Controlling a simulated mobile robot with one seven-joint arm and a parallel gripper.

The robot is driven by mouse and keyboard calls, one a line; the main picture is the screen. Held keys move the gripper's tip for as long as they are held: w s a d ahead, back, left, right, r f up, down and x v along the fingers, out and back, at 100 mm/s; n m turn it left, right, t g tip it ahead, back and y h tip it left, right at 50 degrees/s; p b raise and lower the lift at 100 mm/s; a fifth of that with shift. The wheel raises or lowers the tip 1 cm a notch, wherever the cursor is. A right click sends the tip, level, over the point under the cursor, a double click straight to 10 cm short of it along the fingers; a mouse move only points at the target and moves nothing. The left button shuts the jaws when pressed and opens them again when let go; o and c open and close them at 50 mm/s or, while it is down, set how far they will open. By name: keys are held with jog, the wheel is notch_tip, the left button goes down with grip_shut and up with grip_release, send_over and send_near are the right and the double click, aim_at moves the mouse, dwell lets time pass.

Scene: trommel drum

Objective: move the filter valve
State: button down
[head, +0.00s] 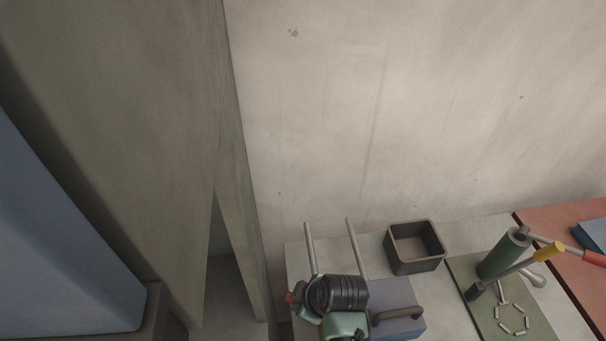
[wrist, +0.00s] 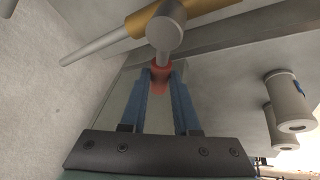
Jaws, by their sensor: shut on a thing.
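In the wrist view, my gripper (wrist: 161,88) has its two blue fingers on either side of a small red piece, which I take to be the filter valve (wrist: 161,70). The fingertips are closed on the red piece. A grey round-ended part (wrist: 165,34) stands just above it, close to a yellow sleeve (wrist: 152,20) on a grey rod. The fingers partly hide the red piece. In the head view, I cannot make out the fingers or clearly tell the valve.
A dark open box (head: 416,266) stands on the worktop near the wall. A green mat (head: 545,315) at the right bears a green cylinder (head: 503,254) and rods. A handled purple block (head: 397,329) lies nearer. In the wrist view, two grey cylinders (wrist: 287,95) stand at right.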

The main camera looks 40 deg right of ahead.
jog(key=shift+a+n, duration=0.1)
jog(key=shift+n, duration=0.2)
dwell(0.4)
jog(key=c, duration=0.7)
grip_release()
jog(key=shift+o, duration=0.2)
jog(key=b+v, duration=0.1)
jog(key=v, duration=1.2)
jog(key=shift+b, duration=0.4)
